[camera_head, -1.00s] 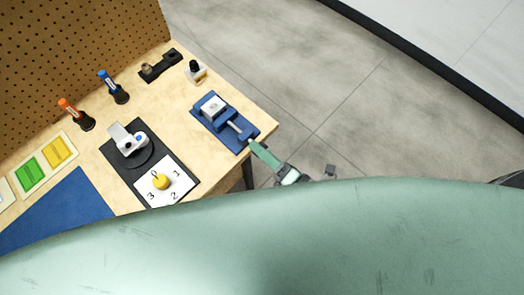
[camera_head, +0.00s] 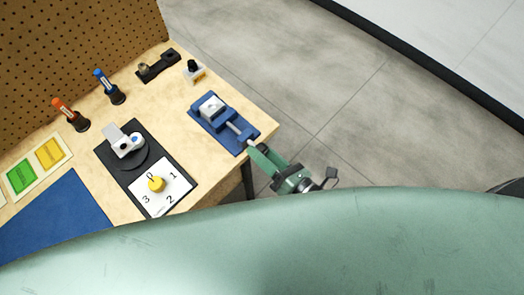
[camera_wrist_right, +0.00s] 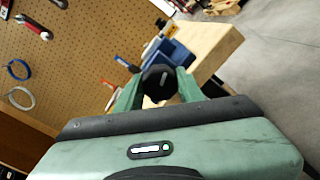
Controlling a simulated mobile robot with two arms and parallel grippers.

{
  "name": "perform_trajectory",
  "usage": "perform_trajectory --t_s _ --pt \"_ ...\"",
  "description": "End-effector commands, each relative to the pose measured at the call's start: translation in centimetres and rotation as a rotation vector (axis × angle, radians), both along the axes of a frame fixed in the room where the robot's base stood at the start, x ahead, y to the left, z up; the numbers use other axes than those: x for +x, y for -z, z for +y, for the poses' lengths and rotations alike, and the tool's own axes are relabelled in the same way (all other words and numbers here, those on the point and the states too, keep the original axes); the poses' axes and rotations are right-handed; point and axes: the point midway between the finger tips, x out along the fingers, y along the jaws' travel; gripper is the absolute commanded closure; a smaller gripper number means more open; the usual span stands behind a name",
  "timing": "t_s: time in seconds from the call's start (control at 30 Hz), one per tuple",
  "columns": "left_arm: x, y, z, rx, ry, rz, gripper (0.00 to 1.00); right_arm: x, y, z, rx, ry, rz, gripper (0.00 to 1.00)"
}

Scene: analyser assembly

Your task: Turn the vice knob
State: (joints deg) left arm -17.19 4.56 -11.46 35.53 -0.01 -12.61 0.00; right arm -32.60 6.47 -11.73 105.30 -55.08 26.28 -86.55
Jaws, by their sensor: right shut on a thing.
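The blue vice (camera_head: 222,122) stands near the right end of the wooden workbench, with a pale block in its jaws and a light screw shaft towards the bench edge. My right gripper (camera_head: 256,148) is at the outer end of that shaft, at the bench's edge. In the right wrist view the black round vice knob (camera_wrist_right: 159,82) sits between the two green fingers of my right gripper (camera_wrist_right: 158,88), which is shut on it. The blue vice body (camera_wrist_right: 172,54) shows behind the knob there. In the head view the knob is hidden by the gripper. My left gripper is out of view.
A black plate with a yellow dial knob (camera_head: 156,184) and a grey-white device (camera_head: 127,142) lies left of the vice. Orange (camera_head: 71,114) and blue (camera_head: 109,86) tools stand behind. A pegboard (camera_head: 60,50) backs the bench. The floor right of the bench is clear.

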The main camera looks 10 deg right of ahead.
Motion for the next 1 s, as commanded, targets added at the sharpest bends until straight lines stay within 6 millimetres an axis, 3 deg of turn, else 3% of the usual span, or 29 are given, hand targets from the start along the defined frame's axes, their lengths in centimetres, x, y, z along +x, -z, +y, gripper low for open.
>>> perform_trajectory --t_s 0.23,0.27,0.3,0.67,1.0 --pt "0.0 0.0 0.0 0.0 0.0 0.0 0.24 -0.1 0.3 -0.1 -0.004 0.002 0.005 1.0" --pt "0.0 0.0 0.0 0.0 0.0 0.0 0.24 -0.1 0.3 -0.1 -0.003 0.002 0.006 0.54" --pt "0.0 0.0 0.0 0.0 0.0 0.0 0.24 -0.1 0.3 -0.1 -0.003 0.002 0.006 0.43" --pt "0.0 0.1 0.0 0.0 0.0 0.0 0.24 -0.2 0.1 -0.2 -0.001 0.002 0.003 0.42" --pt "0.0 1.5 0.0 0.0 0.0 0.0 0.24 -4.5 0.3 -3.1 -0.002 0.002 0.007 0.42"
